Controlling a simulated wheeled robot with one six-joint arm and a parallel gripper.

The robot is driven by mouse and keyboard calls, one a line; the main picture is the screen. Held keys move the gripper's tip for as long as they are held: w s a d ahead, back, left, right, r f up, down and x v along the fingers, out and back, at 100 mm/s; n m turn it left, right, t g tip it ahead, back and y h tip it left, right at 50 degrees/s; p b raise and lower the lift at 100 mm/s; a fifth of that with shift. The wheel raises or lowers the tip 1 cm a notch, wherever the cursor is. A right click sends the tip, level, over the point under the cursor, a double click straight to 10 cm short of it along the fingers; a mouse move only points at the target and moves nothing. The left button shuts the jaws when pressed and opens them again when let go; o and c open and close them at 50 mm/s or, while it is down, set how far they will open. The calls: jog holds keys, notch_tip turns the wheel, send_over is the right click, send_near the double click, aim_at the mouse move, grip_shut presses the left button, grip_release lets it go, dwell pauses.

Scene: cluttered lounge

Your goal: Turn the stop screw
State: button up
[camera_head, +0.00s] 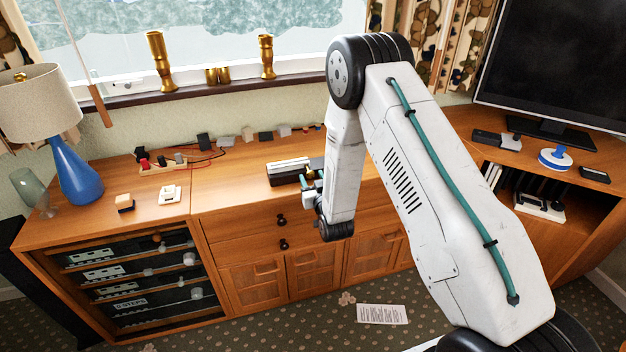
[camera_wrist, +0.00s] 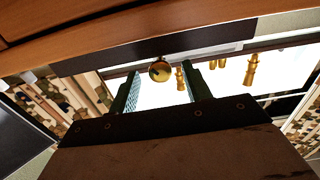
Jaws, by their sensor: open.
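A round brass knob (camera_wrist: 159,71), which looks like the stop screw, sits at the edge of a dark strip (camera_wrist: 120,55) in the wrist view. My gripper (camera_wrist: 161,80) is open, and its two green-padded fingers show on either side of the knob in the picture. I cannot tell whether they reach around it in depth; no touch shows. In the head view my gripper (camera_head: 313,190) is small and partly hidden by my arm, beside a black-and-white box (camera_head: 288,172) on the wooden cabinet top (camera_head: 235,185). The knob cannot be made out there.
A lamp (camera_head: 78,175) and small items stand on the cabinet's left. Brass vases (camera_head: 159,62) line the windowsill. A television (camera_head: 555,65) and a blue-and-white object (camera_head: 555,158) are at right. The cabinet top left of the box is mostly clear.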

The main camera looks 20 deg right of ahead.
jog(key=c, duration=1)
jog(key=shift+n, duration=0.4)
jog(key=n, duration=0.3)
jog(key=shift+n, duration=0.3)
jog(key=n, duration=0.3)
jog(key=shift+n, duration=0.3)
jog(key=n, duration=0.4)
jog(key=shift+w+n, duration=0.1)
jog(key=shift+n, duration=1.8)
